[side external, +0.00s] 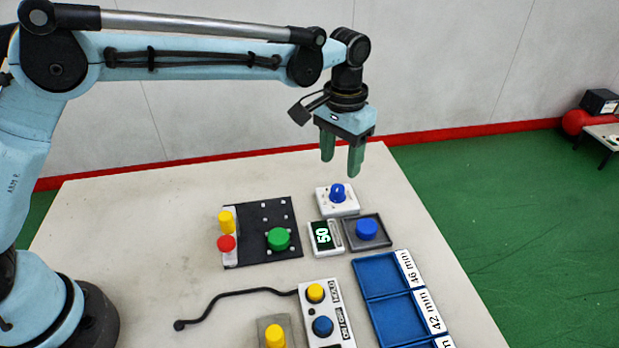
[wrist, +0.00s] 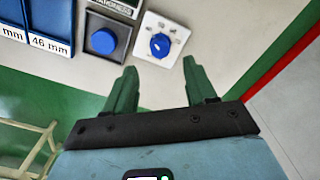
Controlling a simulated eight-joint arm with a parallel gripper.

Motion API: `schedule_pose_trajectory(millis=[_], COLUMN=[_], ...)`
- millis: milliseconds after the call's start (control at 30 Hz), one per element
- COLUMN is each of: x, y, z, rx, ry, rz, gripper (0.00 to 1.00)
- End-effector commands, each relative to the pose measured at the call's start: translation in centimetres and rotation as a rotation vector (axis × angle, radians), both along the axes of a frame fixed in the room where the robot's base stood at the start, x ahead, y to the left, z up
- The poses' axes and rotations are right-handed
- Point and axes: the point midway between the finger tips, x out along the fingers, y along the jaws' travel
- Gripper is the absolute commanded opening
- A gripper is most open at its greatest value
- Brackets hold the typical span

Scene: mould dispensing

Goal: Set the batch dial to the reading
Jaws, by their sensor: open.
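The batch dial appears to be the blue knob (side external: 338,192) on a white plate with small marks. It also shows in the wrist view (wrist: 160,45), just beyond the fingertips. Its pointer setting is too small to tell. A white-framed display (side external: 322,236) in front of the dial reads 50. My gripper (side external: 342,167) is open, empty and pointing down above the dial, apart from it. In the wrist view its two green fingers (wrist: 159,68) stand apart, with the dial between and beyond their tips.
A round blue piece sits in a dark square tray (side external: 384,242) beside the display. Blue bins (side external: 377,275) with size labels lie nearer the front right. A black board (side external: 262,255) holds green, yellow and red pieces. A white box (side external: 336,341) has yellow and blue buttons.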

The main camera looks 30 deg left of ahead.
Motion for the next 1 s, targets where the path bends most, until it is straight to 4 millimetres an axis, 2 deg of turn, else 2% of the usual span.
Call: schedule_pose_trajectory(millis=[100,300,500,767,800,1000], x=[0.0,0.0,0.0,0.0,0.0,0.0], y=[0.0,0.0,0.0,0.0,0.0,0.0], z=[-2.3,-5.2,-6.5,-6.6,-6.6,-6.6], rx=[0.0,0.0,0.0,0.0,0.0,0.0], ry=[0.0,-0.001,-0.001,-0.001,-0.001,-0.001], rz=[0.0,0.0,0.0,0.0,0.0,0.0], gripper=[0.56,0.56,0.56,0.56,0.54,0.24])
